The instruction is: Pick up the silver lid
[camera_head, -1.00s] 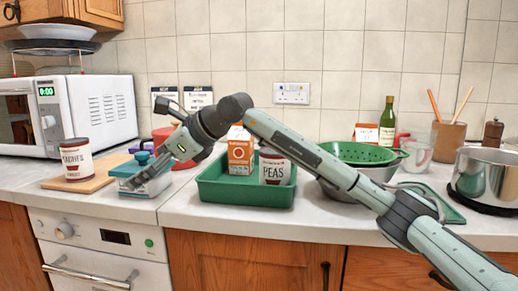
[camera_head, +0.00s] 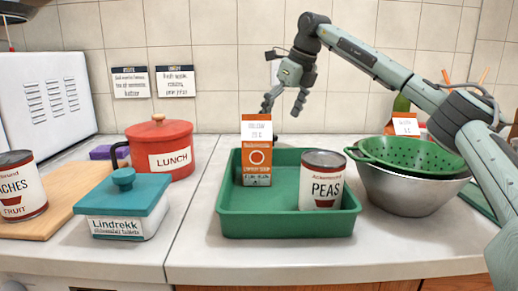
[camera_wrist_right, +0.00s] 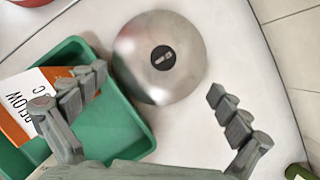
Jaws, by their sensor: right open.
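The silver lid (camera_wrist_right: 182,76) shows in the right wrist view, round and shiny with a black knob in its middle. It lies on the pale counter beside the green tray. I cannot make it out in the head view, where the tray and its contents stand in front. My right gripper (camera_head: 283,108) is open and empty, fingers pointing down, above the back of the tray area. In the right wrist view its fingers (camera_wrist_right: 158,84) are spread to either side of the lid's near part, apart from it. My left gripper is not in view.
The green tray (camera_head: 285,226) holds an orange carton (camera_head: 257,160) and a peas can (camera_head: 321,182). A green colander (camera_head: 415,157) sits in a metal bowl (camera_head: 410,192) at right. A red lunch pot (camera_head: 160,145) and a teal-lidded box (camera_head: 124,205) stand left.

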